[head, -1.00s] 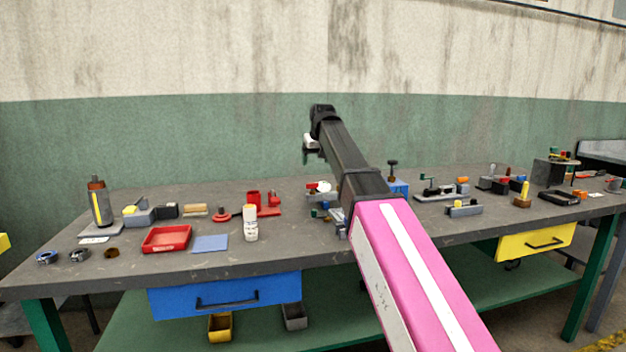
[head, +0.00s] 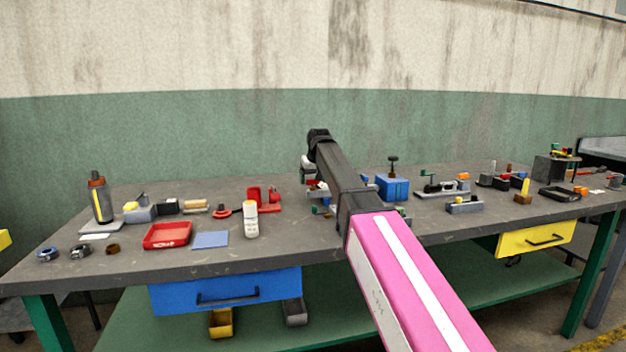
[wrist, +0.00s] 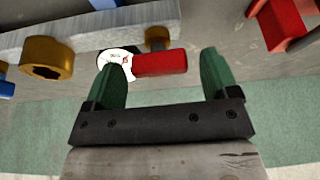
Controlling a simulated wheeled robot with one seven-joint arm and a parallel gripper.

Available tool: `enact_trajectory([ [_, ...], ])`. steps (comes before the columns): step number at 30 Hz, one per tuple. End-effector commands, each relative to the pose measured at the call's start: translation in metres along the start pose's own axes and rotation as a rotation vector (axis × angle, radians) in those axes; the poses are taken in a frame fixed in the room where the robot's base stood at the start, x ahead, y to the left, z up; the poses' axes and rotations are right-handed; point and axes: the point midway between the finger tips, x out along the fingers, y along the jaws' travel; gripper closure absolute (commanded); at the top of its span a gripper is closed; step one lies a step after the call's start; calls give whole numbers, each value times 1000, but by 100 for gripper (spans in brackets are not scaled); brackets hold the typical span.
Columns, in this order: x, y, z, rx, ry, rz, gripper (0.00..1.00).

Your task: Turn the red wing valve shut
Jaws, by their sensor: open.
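The red wing valve (wrist: 160,63) shows in the wrist view as a red bar beside a white dial (wrist: 117,60) on a grey plate (wrist: 105,30). My gripper (wrist: 160,75) is open, with its two green fingers on either side of the red bar. There is a visible gap to the right finger; the left finger overlaps the dial, and I cannot tell whether it touches. In the head view my gripper (head: 307,173) is low over the middle of the bench, and my arm hides most of the valve.
A brass nut-like fitting (wrist: 46,62) sits on the plate, left of the dial. Another red part (wrist: 281,22) stands at upper right in the wrist view. In the head view a blue box (head: 392,187) stands right of my arm, and a red fixture (head: 264,198) stands to the left.

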Motion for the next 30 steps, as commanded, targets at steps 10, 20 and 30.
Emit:
enact_trajectory([
  [10,0,0,0,0,0,0,65],
  [20,0,0,0,-19,0,-9,68],
  [30,0,1,-1,-192,0,-81,68],
])
